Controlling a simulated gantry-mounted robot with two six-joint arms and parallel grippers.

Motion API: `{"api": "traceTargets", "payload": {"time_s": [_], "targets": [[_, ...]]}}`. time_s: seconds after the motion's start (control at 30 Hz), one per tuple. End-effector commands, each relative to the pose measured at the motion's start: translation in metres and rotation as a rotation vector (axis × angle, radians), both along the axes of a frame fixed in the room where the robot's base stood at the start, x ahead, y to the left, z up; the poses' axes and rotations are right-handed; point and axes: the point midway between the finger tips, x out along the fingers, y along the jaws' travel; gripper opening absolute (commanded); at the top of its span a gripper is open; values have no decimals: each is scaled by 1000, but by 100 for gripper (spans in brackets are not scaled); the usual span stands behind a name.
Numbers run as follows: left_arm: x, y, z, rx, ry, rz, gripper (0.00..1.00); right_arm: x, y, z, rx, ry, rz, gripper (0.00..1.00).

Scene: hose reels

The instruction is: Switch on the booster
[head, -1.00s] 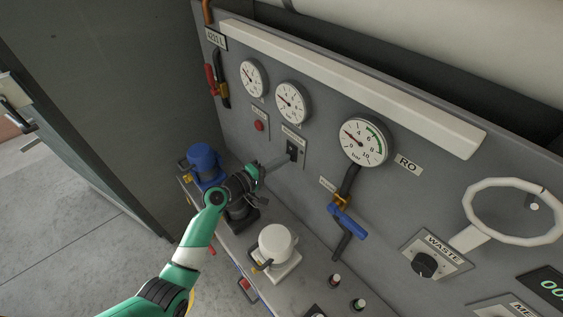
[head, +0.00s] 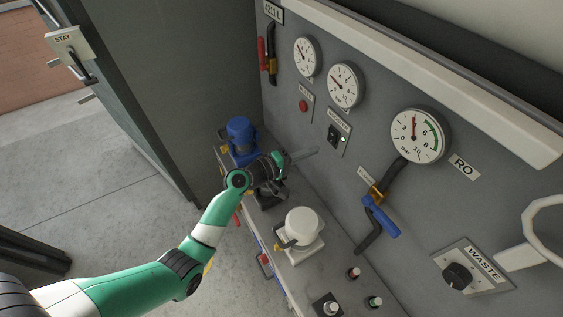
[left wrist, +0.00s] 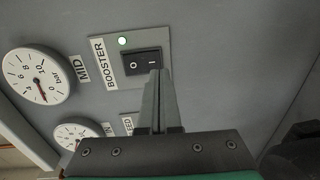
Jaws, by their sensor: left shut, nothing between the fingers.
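The booster switch (head: 333,135) is a black rocker on a labelled plate on the grey panel. It also shows in the left wrist view (left wrist: 131,63), with its O and I marks. My right gripper is not in view.
A red button (head: 303,106) sits left of the switch, below two small gauges. A large gauge (head: 417,136) and a blue-handled valve (head: 381,216) are to the right. A blue pump (head: 240,134) and a white-topped unit (head: 302,226) stand on the ledge below.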

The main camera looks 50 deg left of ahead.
Motion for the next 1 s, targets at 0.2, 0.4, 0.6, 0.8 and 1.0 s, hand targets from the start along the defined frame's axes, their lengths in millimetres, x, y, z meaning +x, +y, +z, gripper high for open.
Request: {"api": "traceTargets", "payload": {"time_s": [0.2,0.4,0.6,0.8,1.0], "targets": [[-56,8,-7,-2,1,5,0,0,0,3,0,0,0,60],[-87,11,-11,-2,1,4,0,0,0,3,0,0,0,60],[-96,11,-12,0,0,1,0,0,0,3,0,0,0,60],[-96,11,-12,-1,0,1,0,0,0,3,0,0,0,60],[-96,11,-12,-1,0,1,0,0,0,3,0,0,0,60]]}}
